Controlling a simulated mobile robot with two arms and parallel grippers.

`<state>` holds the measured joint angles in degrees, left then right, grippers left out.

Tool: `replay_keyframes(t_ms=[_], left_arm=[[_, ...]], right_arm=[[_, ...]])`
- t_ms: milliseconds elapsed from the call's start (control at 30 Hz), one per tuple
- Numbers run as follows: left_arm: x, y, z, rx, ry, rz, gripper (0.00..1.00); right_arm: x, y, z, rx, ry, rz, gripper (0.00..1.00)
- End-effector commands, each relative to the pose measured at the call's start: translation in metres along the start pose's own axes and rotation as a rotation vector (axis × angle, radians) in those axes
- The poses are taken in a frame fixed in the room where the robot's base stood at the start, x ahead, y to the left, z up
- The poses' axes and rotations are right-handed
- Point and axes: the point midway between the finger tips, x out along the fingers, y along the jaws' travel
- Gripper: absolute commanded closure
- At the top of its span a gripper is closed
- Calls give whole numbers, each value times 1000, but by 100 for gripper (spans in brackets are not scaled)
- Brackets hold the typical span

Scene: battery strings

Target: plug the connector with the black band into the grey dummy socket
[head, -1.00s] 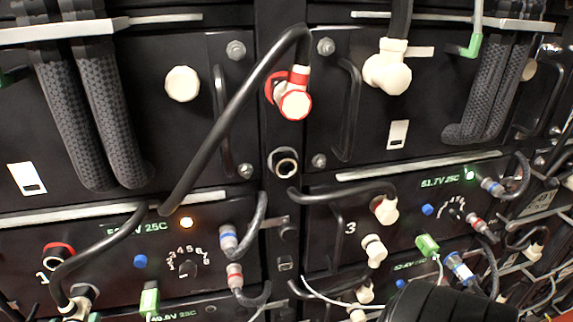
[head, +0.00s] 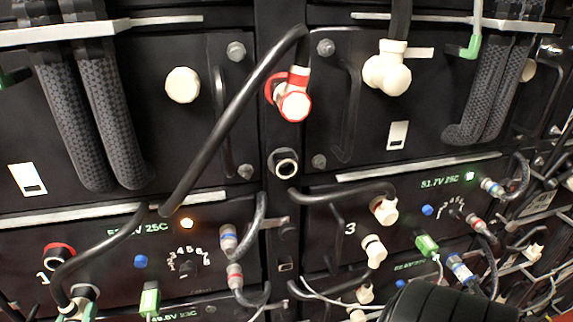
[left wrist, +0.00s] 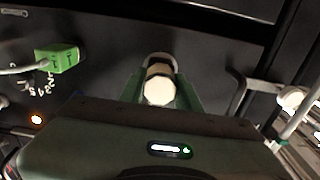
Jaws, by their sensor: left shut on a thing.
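The left gripper (left wrist: 160,95) has green fingers and is shut on a pale connector (left wrist: 158,88) in the left wrist view. In the head view the gripper (head: 80,300) is at the bottom left edge, with the connector (head: 66,308) on a black cable between its fingers. The connector is close to the panel; I cannot tell whether it sits in a socket there. Its black band is not clearly visible. The grey dummy socket (head: 284,162) is a ringed round hole on the central post, up and right of the gripper, and is empty.
A red-banded connector (head: 294,98) hangs above the dummy socket, its black cable crossing the left panel. A red-ringed socket (head: 60,250) is just above the held connector. A green connector (head: 150,299) is to its right. Handles and cables stick out nearby.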

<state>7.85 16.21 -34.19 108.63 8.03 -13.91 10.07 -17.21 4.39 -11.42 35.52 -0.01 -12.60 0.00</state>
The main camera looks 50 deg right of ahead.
Motion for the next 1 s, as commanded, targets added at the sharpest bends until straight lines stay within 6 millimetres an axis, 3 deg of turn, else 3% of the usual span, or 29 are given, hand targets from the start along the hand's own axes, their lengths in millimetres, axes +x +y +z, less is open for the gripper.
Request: replay_keyframes(t_ms=[1000], left_arm=[[-26,0,-2,0,1,0,100]], right_arm=[[-13,4,-2,-3,0,5,42]])
